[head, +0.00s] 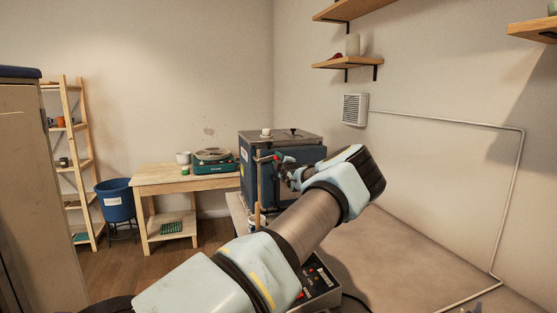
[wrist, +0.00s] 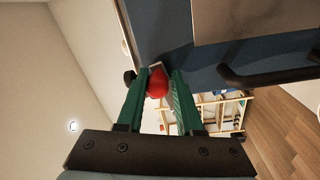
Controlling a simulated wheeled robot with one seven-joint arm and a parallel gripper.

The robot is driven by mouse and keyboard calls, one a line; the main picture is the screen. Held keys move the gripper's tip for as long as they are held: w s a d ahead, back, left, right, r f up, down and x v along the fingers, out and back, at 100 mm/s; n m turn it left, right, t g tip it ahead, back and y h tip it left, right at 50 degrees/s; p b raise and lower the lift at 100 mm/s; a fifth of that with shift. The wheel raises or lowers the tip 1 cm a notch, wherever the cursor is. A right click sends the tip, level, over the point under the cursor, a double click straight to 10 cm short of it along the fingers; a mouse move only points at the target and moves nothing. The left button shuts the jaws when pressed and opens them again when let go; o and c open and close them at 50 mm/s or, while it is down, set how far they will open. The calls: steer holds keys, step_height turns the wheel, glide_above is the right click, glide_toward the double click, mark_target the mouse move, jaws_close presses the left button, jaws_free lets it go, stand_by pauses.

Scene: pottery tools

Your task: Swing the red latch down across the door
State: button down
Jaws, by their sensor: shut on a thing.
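The red latch (wrist: 157,83) shows as a rounded red knob between the two green fingers of my gripper (wrist: 162,76) in the wrist view. My gripper is shut on it. The knob is beside the edge of a blue door (wrist: 215,68) that has a dark bar handle (wrist: 268,76). In the head view, the blue kiln (head: 257,186) stands past my arm, and my gripper (head: 279,158) is at its upper front. The latch's bar and pivot are mostly hidden by the fingers.
A wooden table (head: 165,180) with a teal pottery wheel (head: 213,163) stands left of the kiln. A blue bucket (head: 116,200) and a wooden rack (head: 75,150) are farther left. A control box (head: 320,287) lies below my arm. Wall shelves (head: 347,63) hang above right.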

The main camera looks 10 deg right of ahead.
steer(key=shift+f+m, duration=0.4)
steer(key=shift+m, duration=0.7)
steer(key=c, duration=0.8)
jaws_free()
steer(key=shift+o, duration=0.8)
steer(key=shift+f, duration=0.15)
steer(key=b+v, duration=0.4)
steer(key=v, duration=0.6)
steer(key=shift+s+b, duration=0.35)
steer(key=shift+s, duration=0.05)
